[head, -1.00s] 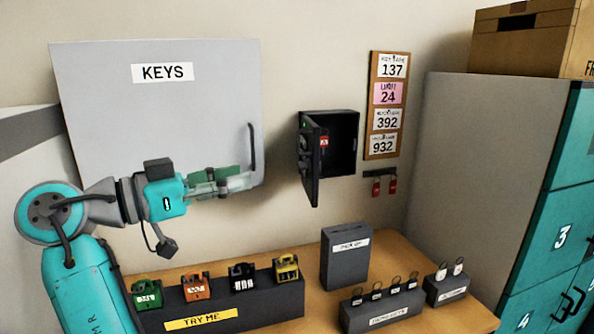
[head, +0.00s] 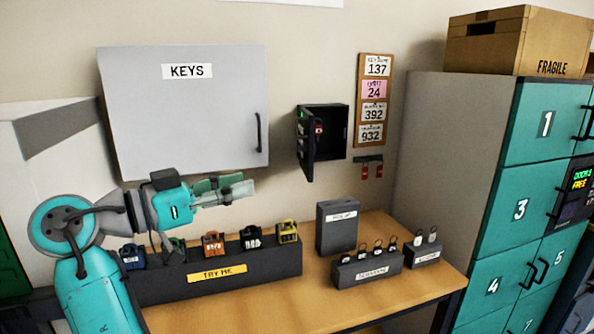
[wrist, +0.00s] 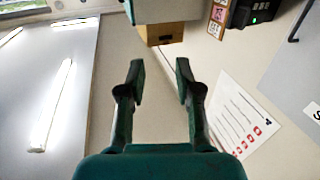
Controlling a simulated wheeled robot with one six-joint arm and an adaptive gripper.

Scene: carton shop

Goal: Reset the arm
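My arm is teal and grey, bent at the left of the head view. My gripper (head: 226,189) points right, in front of the wall below the KEYS cabinet (head: 185,120) and above the row of padlocks. In the wrist view its two green fingers (wrist: 160,66) stand well apart with nothing between them, so it is open and empty. The gripper appears clear of the cabinet and the counter.
Coloured padlocks sit on the TRY ME block (head: 250,287) under my arm. A grey box (head: 337,228) and smaller key blocks (head: 367,268) share the wooden counter (head: 330,305). A small open key safe (head: 333,132) hangs on the wall. Teal lockers (head: 545,140) stand right, a carton (head: 520,42) on top.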

